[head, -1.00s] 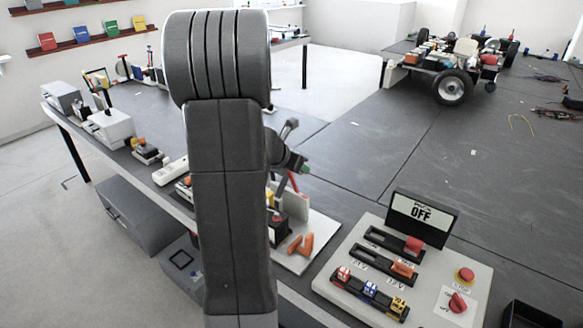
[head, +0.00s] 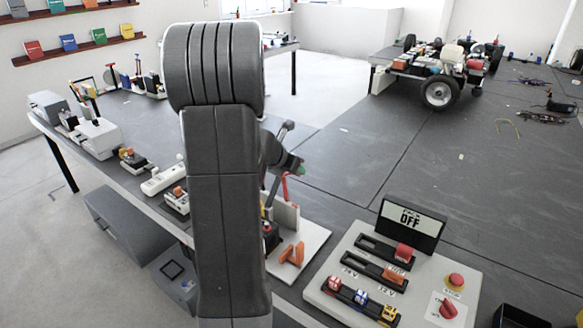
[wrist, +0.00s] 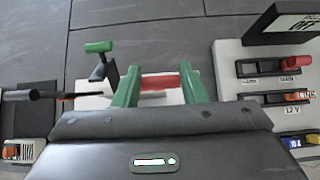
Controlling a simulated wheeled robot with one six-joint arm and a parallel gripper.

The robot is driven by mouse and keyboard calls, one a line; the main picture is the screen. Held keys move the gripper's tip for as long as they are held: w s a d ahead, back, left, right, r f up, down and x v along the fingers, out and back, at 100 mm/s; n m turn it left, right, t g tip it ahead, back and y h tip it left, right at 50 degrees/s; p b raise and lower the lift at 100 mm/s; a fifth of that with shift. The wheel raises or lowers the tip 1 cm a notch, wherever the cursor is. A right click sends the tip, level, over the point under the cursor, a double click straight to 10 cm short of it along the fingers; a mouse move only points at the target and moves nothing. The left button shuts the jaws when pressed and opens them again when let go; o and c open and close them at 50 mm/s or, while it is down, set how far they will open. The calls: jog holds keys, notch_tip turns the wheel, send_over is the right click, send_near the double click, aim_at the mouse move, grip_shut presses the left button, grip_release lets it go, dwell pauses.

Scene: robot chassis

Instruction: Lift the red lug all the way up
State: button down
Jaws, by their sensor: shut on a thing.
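In the wrist view the red lug (wrist: 160,82) is a short red bar lying across the space between two green fingers. My gripper (wrist: 160,84) is shut on it. A pale block shows just behind the bar and between the fingers. In the head view a red strip (head: 285,188) shows right of my arm, above a white plate (head: 312,240); I cannot tell for sure that it is the same lug. My arm hides most of that area.
A lever with a green handle (wrist: 99,46) stands close left of my gripper. The panel (head: 345,262) with sliders and an OFF sign (head: 410,218) lies to the right. A small wheeled chassis (head: 440,68) stands at the back right.

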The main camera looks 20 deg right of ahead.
jog(key=c, duration=1)
grip_release()
jog(key=shift+w+d+r, duration=0.2)
jog(key=shift+d+r, duration=0.1)
jog(key=shift+o, duration=0.6)
jog(key=shift+d+f, duration=0.15)
jog(key=shift+a, duration=0.2)
jog(key=p+v, duration=0.1)
jog(key=v, duration=1.2)
jog(key=shift+s+a+r, duration=0.2)
jog(key=shift+r, duration=0.05)
jog(key=b+x, duration=0.1)
jog(key=x, duration=1.3)
jog(key=shift+a, duration=0.1)
jog(key=shift+s+a, duration=0.1)
